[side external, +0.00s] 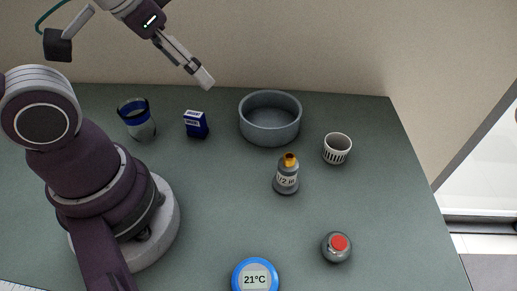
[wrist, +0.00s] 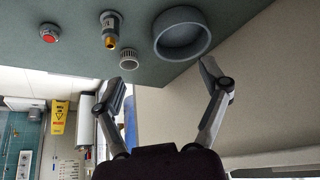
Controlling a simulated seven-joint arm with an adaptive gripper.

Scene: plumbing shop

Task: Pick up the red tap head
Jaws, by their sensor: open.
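The red tap head (side external: 337,246) is a small grey round piece with a red top. It stands on the table at the lower right in the side external view. It also shows at the upper left in the wrist view (wrist: 48,34). My gripper (side external: 205,80) is raised above the far side of the table, well apart from the tap head. In the wrist view my gripper (wrist: 165,78) has its two fingers spread wide with nothing between them.
A grey round bowl (side external: 270,136), a white slotted cup (side external: 337,149) and a grey bottle with an orange tip (side external: 286,178) stand mid-table. A blue box (side external: 196,125) and a blue-rimmed jar (side external: 138,121) are left. A blue 21°C dial (side external: 256,275) lies in front. Clear table surrounds the tap head.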

